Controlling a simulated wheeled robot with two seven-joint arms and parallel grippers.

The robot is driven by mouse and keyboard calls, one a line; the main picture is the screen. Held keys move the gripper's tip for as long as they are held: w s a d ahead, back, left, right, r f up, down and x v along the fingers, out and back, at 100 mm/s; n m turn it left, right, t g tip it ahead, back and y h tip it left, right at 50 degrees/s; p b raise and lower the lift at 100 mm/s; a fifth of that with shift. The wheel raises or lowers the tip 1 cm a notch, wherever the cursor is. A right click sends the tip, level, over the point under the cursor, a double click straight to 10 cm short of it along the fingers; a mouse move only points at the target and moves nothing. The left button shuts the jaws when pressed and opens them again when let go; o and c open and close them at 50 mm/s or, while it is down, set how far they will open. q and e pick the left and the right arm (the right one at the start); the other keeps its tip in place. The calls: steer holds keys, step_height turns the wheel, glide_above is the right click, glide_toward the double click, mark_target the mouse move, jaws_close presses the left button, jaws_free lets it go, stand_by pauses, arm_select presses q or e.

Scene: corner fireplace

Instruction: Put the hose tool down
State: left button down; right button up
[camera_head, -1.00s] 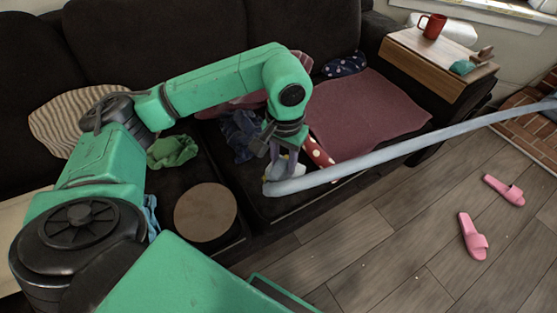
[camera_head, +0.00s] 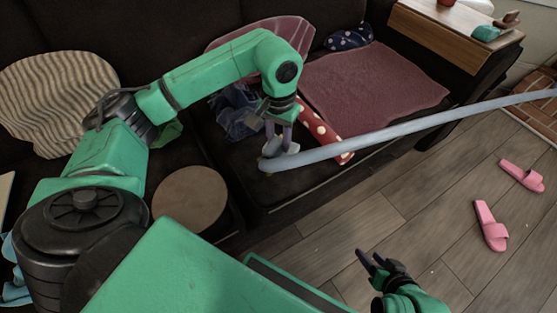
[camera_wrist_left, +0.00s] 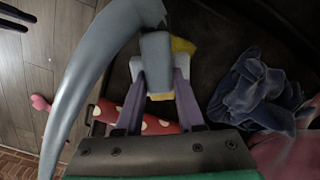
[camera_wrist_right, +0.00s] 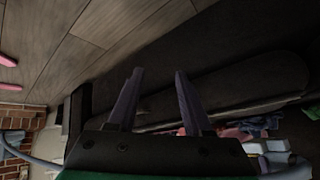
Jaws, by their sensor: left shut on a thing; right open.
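The hose tool is a grey head on a long pale hose (camera_head: 400,131) that runs off to the right. My left gripper (camera_head: 280,142) is shut on the hose tool's head, over the front part of the dark sofa seat. The left wrist view shows the grey block of the hose tool (camera_wrist_left: 156,58) between the fingers, with the hose curving down on the left. Whether the tool touches the seat I cannot tell. My right gripper (camera_head: 370,261) is open and empty, low over the floor; its parted fingers show in the right wrist view (camera_wrist_right: 158,82).
A red polka-dot cloth (camera_head: 322,132), blue cloth (camera_head: 236,112) and dark-red blanket (camera_head: 370,85) lie on the sofa. A yellow item (camera_wrist_left: 184,46) is behind the held tool. A round brown stool top (camera_head: 190,199) stands in front. Pink slippers (camera_head: 490,226) lie on open floor.

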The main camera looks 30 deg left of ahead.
mark_target(278, 138)
arm_select(q)
step_height(278, 138, down, 6)
steer(key=shift+f+b, duration=0.25)
steer(key=shift+b, duration=0.45)
steer(key=shift+f, duration=0.2)
steer(key=shift+r, duration=0.1)
arm_select(e)
steer(key=a, duration=0.1)
steer(key=a+f+t+y, duration=0.1)
steer(key=w+a+t, duration=0.1)
steer(key=shift+a+f, duration=0.25)
arm_select(q)
steer(key=c, duration=0.5)
jaws_free()
arm_select(e)
steer(key=shift+a+t+y, duration=0.15)
steer(key=shift+t+y, duration=0.15)
arm_select(q)
step_height(278, 138, up, 11)
steer(key=p, duration=0.3)
steer(key=shift+r, duration=0.55)
arm_select(e)
steer(key=s+d+r+g+h, duration=0.2)
steer(key=d+r+g+h, duration=0.1)
steer(key=d, duration=0.4)
steer(key=shift+s+d+r+g, duration=0.2)
steer(key=shift+s+r+g, duration=0.15)
steer(key=shift+g, duration=0.35)
